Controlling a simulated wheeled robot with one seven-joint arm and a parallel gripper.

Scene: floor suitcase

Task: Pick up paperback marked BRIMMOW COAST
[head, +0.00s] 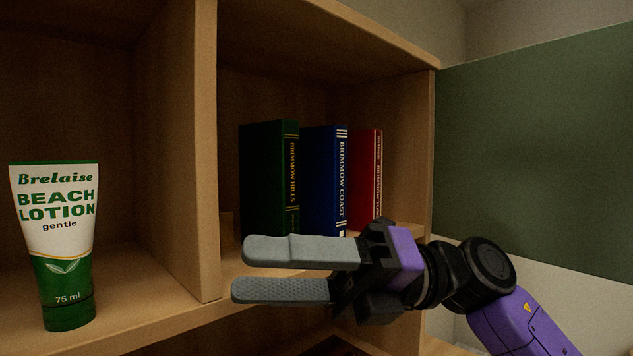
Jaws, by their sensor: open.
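The blue paperback marked BRIMMOW COAST (321,178) stands upright in the right shelf compartment, its spine facing out. It is between a green book marked BRIMMOW HILLS (270,180) on its left and a red book (368,175) on its right. My gripper (240,270) is open and empty, in front of the shelf and below the books. Its two grey fingers point left, one above the other, with a gap between them.
A wooden divider (205,150) separates this compartment from the left one. A white and green tube of beach lotion (58,245) stands in the left compartment. A dark green panel (540,150) is to the right of the shelf. Bare shelf board shows left of the books.

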